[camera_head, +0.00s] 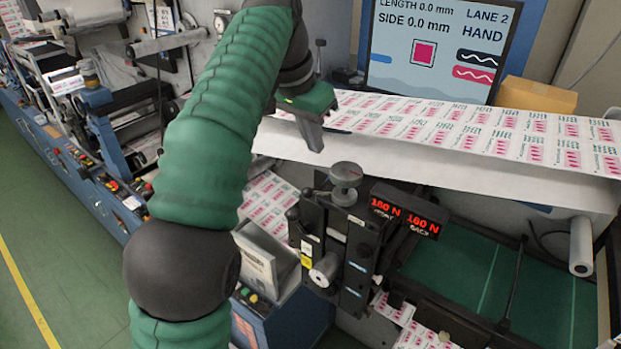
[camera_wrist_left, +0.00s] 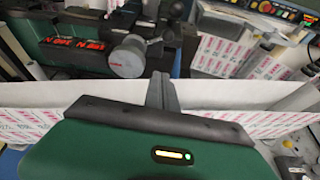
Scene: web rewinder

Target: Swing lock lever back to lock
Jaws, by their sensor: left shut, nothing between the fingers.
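The black clamp unit (camera_head: 340,240) stands right of centre in the head view, with a grey round knob (camera_head: 346,175) on top. A dark handle with rounded ends (camera_head: 294,214) sits on its left side; I cannot tell for certain whether this is the lock lever. The unit's grey knob also shows in the left wrist view (camera_wrist_left: 126,60). My left gripper (camera_head: 316,146) is shut and empty, above the printed web and up-left of the knob, apart from it. Its closed fingers show in the wrist view (camera_wrist_left: 160,88). My right gripper is not in view.
The printed web (camera_head: 440,125) runs across behind the clamp unit. A red "180 N" display (camera_head: 405,213) stands just right of the unit. A monitor (camera_head: 435,45) and a cardboard box (camera_head: 537,95) are behind. The green floor (camera_head: 60,230) at left is clear.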

